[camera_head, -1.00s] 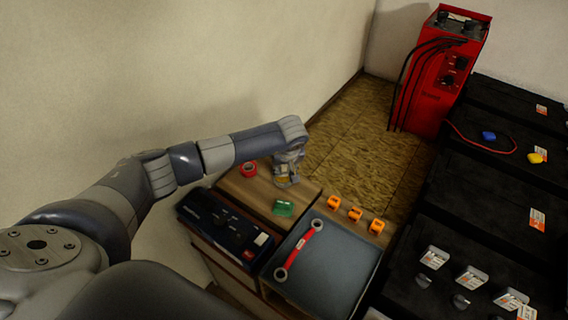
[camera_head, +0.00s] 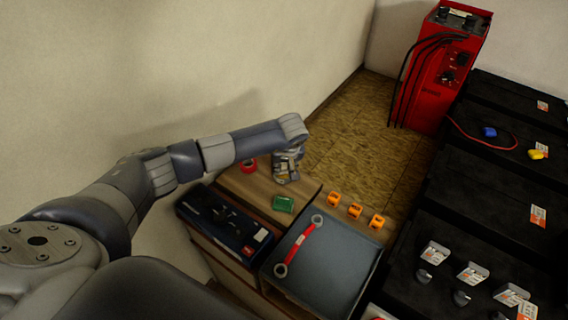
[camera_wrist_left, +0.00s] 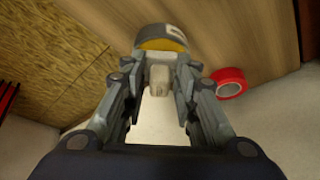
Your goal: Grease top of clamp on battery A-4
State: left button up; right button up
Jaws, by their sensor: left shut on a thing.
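My left gripper (camera_head: 286,178) is low over the back of the wooden cabinet top. In the left wrist view its fingers (camera_wrist_left: 160,85) are shut on a small pale piece (camera_wrist_left: 158,80). Black batteries (camera_head: 465,195) stand in a row at the right. Grey posts or clamps with white and orange tags (camera_head: 434,252) are on the nearest one. I cannot read which battery is A-4. My right gripper is out of view.
A red tape roll (camera_head: 249,166) lies beside my gripper. A red charger (camera_head: 440,85) stands behind.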

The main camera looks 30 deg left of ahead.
pick_arm(q)
jog(key=shift+f+b, duration=0.4)
jog(key=shift+f, duration=0.05)
jog(key=shift+s+f, duration=0.1)
jog(key=shift+f, duration=0.05)
dwell(1.5)
jog(key=shift+r+p, duration=0.4)
jog(key=shift+r, duration=0.45)
jog(key=shift+r+p, duration=1.65)
jog(key=shift+r, duration=1.15)
